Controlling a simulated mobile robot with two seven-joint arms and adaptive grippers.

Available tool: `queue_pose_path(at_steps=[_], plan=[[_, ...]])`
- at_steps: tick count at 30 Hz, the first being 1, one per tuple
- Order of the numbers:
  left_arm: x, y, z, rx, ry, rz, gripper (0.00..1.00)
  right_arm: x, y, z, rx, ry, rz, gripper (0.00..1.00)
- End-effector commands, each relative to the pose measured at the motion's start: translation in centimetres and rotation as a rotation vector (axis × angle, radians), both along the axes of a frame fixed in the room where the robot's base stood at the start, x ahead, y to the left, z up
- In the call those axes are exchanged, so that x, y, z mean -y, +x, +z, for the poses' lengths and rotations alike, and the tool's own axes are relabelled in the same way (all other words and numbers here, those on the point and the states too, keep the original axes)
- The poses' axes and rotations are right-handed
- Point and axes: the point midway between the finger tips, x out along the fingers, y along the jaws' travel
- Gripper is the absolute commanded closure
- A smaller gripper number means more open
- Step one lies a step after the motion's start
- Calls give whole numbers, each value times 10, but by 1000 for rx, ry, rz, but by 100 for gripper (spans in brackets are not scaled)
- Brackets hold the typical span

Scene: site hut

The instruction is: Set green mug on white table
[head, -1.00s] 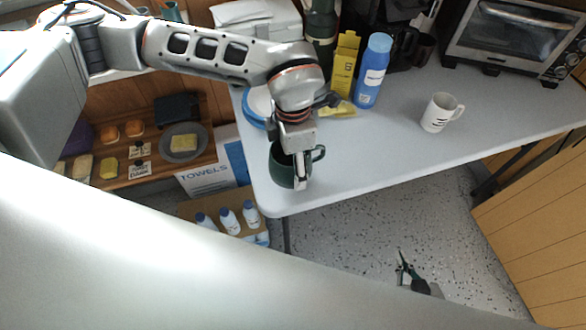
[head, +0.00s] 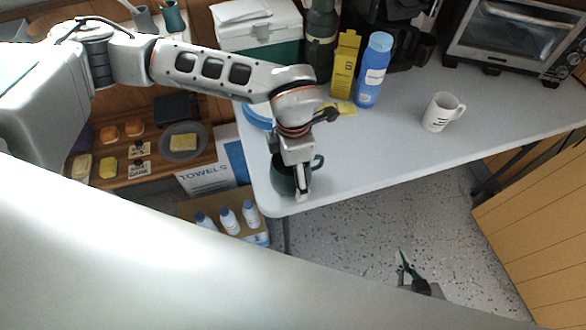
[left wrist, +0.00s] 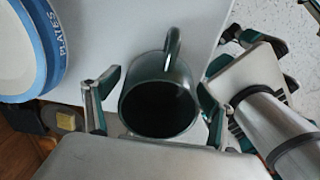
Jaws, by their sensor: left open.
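The dark green mug (head: 282,180) stands upright at the near left corner of the white table (head: 370,150), its handle to the right. My left gripper (head: 301,180) is above it, open, with one finger in front of the mug. In the left wrist view the mug (left wrist: 160,103) sits between the two spread fingers (left wrist: 158,97), with a gap showing beside it. Its opening faces the camera and looks dark inside. My right gripper (head: 408,268) is low over the floor, away from the table; its finger opening is unclear.
A white mug (head: 440,112), blue bottle (head: 374,70), yellow box (head: 344,64) and toaster oven (head: 515,38) stand on the table. Blue-rimmed plates (left wrist: 22,50) are close to the left gripper. The table's middle front is clear. A bottle box (head: 262,238) is below the left edge.

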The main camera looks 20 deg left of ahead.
Motion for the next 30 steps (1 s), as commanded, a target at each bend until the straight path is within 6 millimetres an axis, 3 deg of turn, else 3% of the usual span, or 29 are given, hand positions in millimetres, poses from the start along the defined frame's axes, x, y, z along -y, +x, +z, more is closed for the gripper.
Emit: queue_pose_path(at_steps=[7,21,30], plan=[[0,1,11,2,-1,0,17,0,1,3,3,2,0,100],[0,0,99,4,0,0,17,-2,0,5,1,7,-1,100],[0,0,123,0,0,0,17,-2,-2,3,-6,7,0,100]])
